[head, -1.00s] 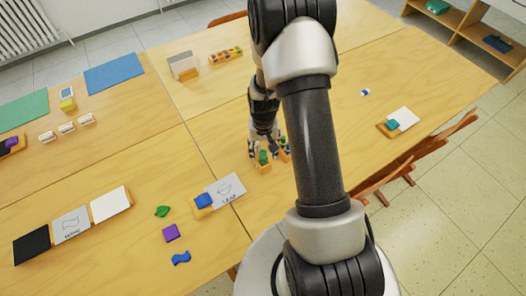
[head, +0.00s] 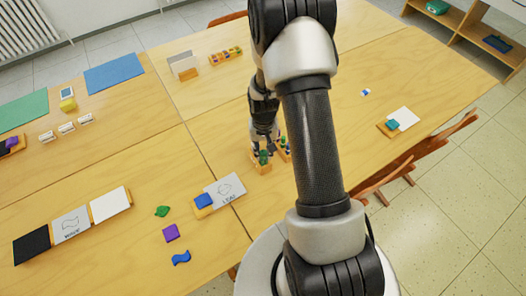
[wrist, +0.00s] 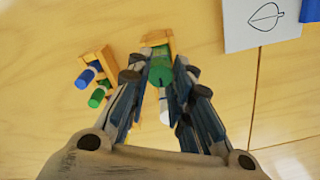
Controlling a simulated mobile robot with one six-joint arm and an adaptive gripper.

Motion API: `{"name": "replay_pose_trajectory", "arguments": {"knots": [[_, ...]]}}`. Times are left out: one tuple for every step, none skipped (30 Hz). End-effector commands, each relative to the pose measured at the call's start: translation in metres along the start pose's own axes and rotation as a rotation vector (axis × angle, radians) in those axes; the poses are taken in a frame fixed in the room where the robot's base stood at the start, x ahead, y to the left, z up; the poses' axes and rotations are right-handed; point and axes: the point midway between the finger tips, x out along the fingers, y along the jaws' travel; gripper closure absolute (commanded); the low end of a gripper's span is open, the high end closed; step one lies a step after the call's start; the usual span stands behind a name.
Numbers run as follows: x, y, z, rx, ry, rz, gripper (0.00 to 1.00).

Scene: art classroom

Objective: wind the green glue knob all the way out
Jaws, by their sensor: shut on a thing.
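The green glue knob (wrist: 160,68) lies between my fingers in the wrist view, in front of a small wooden stand (wrist: 153,39). My gripper (wrist: 165,78) is shut on the knob, with a finger against each side. A white tip (wrist: 164,106) shows just below the green part, between the fingers. In the head view the knob (head: 264,157) is a small green spot on the wooden stand (head: 262,168), under my gripper (head: 264,144). The knob's thread is too small or hidden to make out.
Left of my fingers in the wrist view, a second wooden stand (wrist: 104,61) holds a blue piece (wrist: 86,77) and another green piece (wrist: 97,97). My arm hides part of the table.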

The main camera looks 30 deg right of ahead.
Motion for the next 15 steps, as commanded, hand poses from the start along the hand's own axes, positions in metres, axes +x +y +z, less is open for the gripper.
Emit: {"name": "replay_pose_trajectory", "arguments": {"knots": [[0.0004, 0.0, 0.0, 0.056, 0.0, 0.0, 0.89], [0.0004, 0.0, 0.0, 0.1, 0.0, 0.0, 0.89], [0.0005, 0.0, 0.0001, 0.165, 0.0, 0.0, 0.89], [0.0006, 0.0, 0.0001, 0.214, 0.0, 0.0, 0.89], [0.0006, 0.0, 0.0002, 0.261, 0.0, 0.0, 0.89], [0.0006, 0.0, 0.0002, 0.324, 0.0, 0.0, 0.89], [0.0006, 0.0, 0.0002, 0.372, 0.0, 0.0, 0.89], [0.0007, 0.0, 0.0002, 0.418, -0.001, 0.0, 0.89], [0.0007, 0.0, 0.0002, 0.481, -0.001, 0.0, 0.89], [0.0007, 0.0, 0.0002, 0.529, 0.0, 0.0, 0.89], [0.0007, 0.0, 0.0003, 0.576, -0.001, 0.0, 0.89], [0.0006, 0.0, 0.0002, 0.639, 0.0, 0.0, 0.89], [0.0006, 0.0, 0.0002, 0.686, 0.0, 0.0, 0.89], [0.0006, 0.0, 0.0002, 0.731, 0.0, 0.0, 0.89], [0.0005, 0.0, 0.0002, 0.787, 0.0, 0.0, 0.89]]}}
